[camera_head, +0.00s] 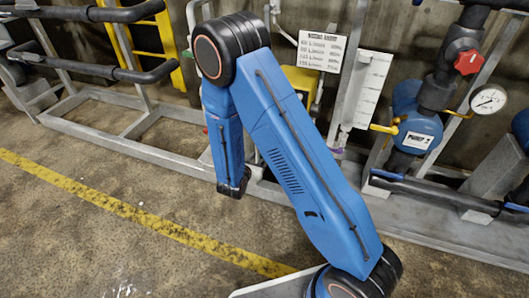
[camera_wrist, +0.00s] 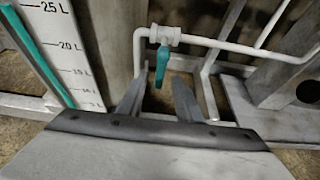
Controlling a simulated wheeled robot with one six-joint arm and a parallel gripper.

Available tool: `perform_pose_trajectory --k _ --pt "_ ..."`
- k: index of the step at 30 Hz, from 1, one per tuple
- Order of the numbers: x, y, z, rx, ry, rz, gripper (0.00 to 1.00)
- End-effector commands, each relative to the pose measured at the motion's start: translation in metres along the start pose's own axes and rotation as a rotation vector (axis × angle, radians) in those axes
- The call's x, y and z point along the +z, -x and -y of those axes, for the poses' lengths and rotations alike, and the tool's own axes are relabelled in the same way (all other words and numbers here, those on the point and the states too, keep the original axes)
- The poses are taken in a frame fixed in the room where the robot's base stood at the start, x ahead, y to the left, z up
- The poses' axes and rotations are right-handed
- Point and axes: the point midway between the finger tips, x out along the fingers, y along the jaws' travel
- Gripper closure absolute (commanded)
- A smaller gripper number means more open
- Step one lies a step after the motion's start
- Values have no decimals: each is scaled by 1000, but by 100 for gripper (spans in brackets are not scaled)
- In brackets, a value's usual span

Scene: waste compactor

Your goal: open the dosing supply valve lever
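A small valve with a teal lever (camera_wrist: 162,66) sits on thin white piping (camera_wrist: 220,44) in the wrist view. The lever hangs down from the white valve body (camera_wrist: 165,35), across the roughly level pipe. My gripper (camera_wrist: 157,98) points toward it, with its two grey fingers spread apart and nothing between them. The lever shows beyond the fingertips, above the gap between them. I cannot make out this lever in the head view, where my blue arm covers part of the scene and my gripper is not clearly visible.
A white litre scale (camera_wrist: 75,50) with a teal strip stands left of the valve. Grey frame posts (camera_wrist: 280,50) stand at right. In the head view are a red knob (camera_head: 468,62), a pressure gauge (camera_head: 488,99), a blue pump (camera_head: 418,130) and a low metal frame (camera_head: 110,125). Floor at left is clear.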

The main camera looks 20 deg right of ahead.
Motion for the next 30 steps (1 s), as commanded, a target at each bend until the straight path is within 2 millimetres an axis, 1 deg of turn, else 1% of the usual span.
perform_pose_trajectory --k 1,9,15,21,29,30 --pt "-1 -10 1 -3 0 -1 68" --pt "0 -57 1 -4 -1 -1 68" --pt "0 -82 0 -1 0 0 68" --pt "0 -93 1 -1 -1 0 68" --pt "0 -94 0 0 0 0 68" --pt "0 -94 0 0 0 0 70"
